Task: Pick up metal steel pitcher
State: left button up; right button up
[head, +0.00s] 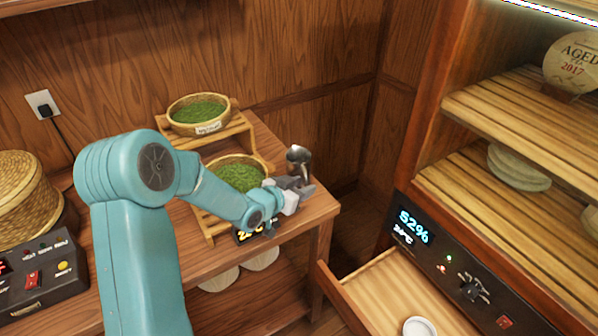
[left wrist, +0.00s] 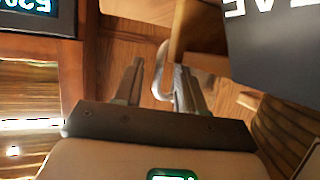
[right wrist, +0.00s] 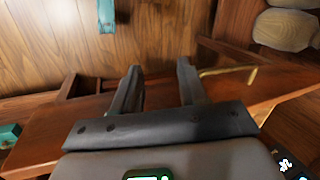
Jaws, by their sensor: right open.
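The steel pitcher (head: 299,155) is small and shiny and stands at the right end of the wooden table, behind my left gripper (head: 303,190), which hides its lower part. In the left wrist view, a curved metal piece, seemingly the pitcher's handle (left wrist: 160,82), shows between the fingers of my left gripper (left wrist: 159,66), close to the right-hand finger. Those fingers are apart; I cannot tell whether they touch the metal. My right gripper (right wrist: 158,68) is open and empty in the right wrist view, away from the pitcher. It does not show in the head view.
Two baskets of green tea leaves, a rear one (head: 198,112) and a front one (head: 238,172), stand on wooden stands beside my left arm. An open drawer (head: 380,282) holding a white dish (head: 419,327) juts out at the lower right. Shelves (head: 500,190) rise at the right.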

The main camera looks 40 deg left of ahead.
pick_arm(q)
jog(key=shift+s, duration=0.1)
jog(key=c, duration=0.4)
grip_shut()
jog(key=shift+r, duration=0.2)
